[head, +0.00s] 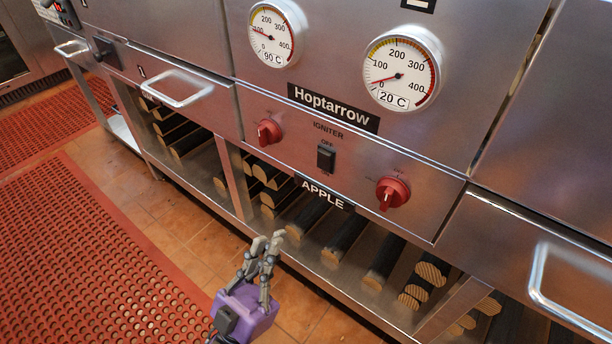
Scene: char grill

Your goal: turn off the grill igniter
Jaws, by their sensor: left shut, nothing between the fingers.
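The grill igniter is a small black rocker switch (326,157) on the steel front panel in the head view, below the label IGNITER (328,132) and the word OFF. Which way the rocker is pressed is too small to tell. My left gripper (268,240), with a purple body and grey fingers, is below and left of the switch, apart from it, in front of the log shelf. Its fingers are shut and empty. My right gripper is not in view.
Red knobs (269,132) and (392,192) flank the switch. Two dials (403,68) sit above. Drawer handles (180,87) and (565,285) stick out at left and right. Logs (383,262) lie on the lower shelf. Red mats (95,260) cover the tiled floor at left.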

